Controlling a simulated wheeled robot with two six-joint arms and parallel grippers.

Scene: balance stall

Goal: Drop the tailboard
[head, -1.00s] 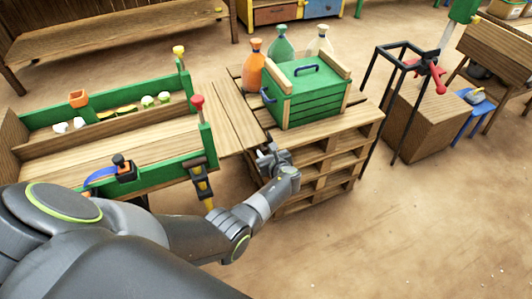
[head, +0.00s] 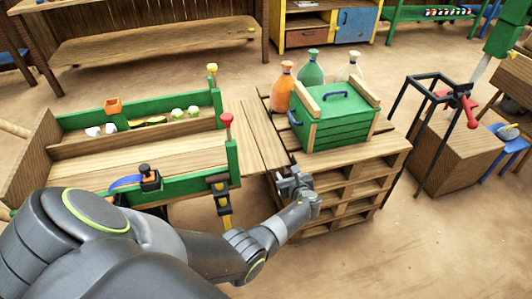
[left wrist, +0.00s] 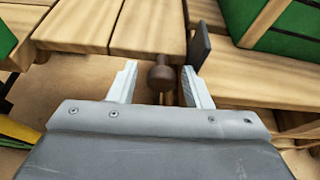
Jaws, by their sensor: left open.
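The tailboard (head: 252,138) is a panel of wooden planks lying flat at the right end of the green-sided cart (head: 188,187), between its bed and the pallet stack. A red-topped post (head: 227,120) and a yellow-topped post (head: 212,72) stand at that end. My left gripper (head: 291,184) is open, near the tailboard's front right corner and beside the pallets. In the left wrist view, a dark brown round knob (left wrist: 161,76) shows between the open fingers (left wrist: 160,88), near the plank edge. I cannot tell whether the fingers touch it. My right gripper is out of view.
The pallet stack (head: 360,172) bears a green crate (head: 338,128) and several bottles, including an orange one (head: 283,92). A black frame (head: 428,130) stands to the right. The floor at the front right is clear.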

